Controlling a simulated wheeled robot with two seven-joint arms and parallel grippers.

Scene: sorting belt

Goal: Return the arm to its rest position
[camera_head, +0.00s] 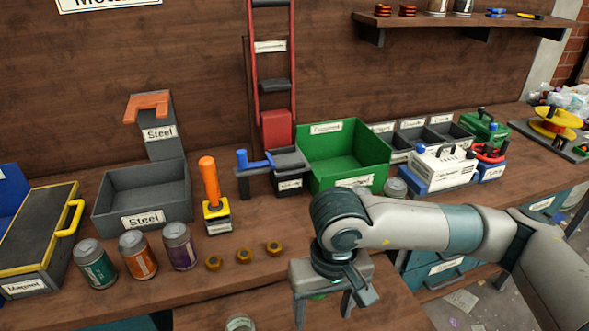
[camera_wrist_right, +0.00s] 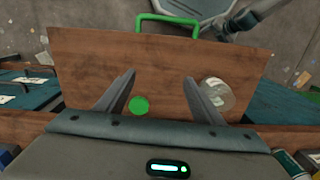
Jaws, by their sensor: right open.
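My right arm reaches in from the right in the head view. Its gripper (camera_head: 323,308) points down over the front wooden surface, fingers apart. In the wrist view the open fingers (camera_wrist_right: 160,78) have nothing clamped between them. A small green disc (camera_wrist_right: 139,106) shows on the wood below, between the fingers and nearer the left one. A clear round jar (camera_wrist_right: 216,95) is beside the right finger; whether they touch is unclear. My left gripper is in neither view.
Behind my arm are a green bin (camera_head: 345,160), a white case (camera_head: 443,168) and a grey steel bin (camera_head: 143,194). Three cans, including an orange one (camera_head: 138,256), and three brass nuts (camera_head: 243,256) stand left of my gripper. A green handle (camera_wrist_right: 168,18) edges the wooden board.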

